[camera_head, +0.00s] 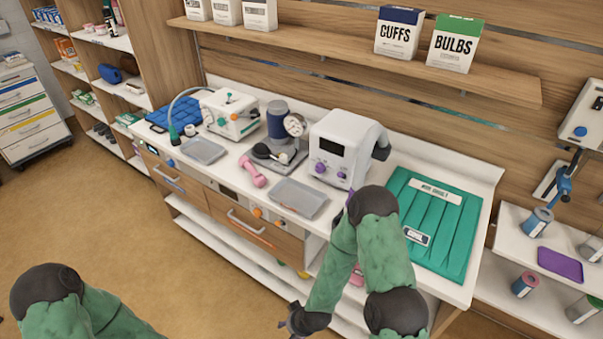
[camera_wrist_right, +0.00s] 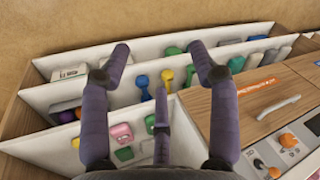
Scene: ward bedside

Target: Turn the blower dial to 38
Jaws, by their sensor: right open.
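A white unit (camera_head: 345,135) with a dark display (camera_head: 331,145) stands on the counter; it looks like the blower. Two purple knobs (camera_head: 320,167) sit low on its front; any numbers around them are too small to read. My right gripper (camera_head: 294,322) is low in front of the counter, below and apart from the unit. In the right wrist view my right gripper (camera_wrist_right: 160,52) is open and empty, facing the lower shelves. My left arm shows at the bottom left, but its gripper is out of view.
The counter (camera_head: 243,156) also holds a teal mat (camera_head: 418,223), grey trays (camera_head: 299,197), a pink dumbbell (camera_head: 252,171) and another white device (camera_head: 231,112). Orange knobs (camera_head: 257,212) sit on the counter front. Shelves (camera_wrist_right: 60,110) below hold several small items. Floor at left is clear.

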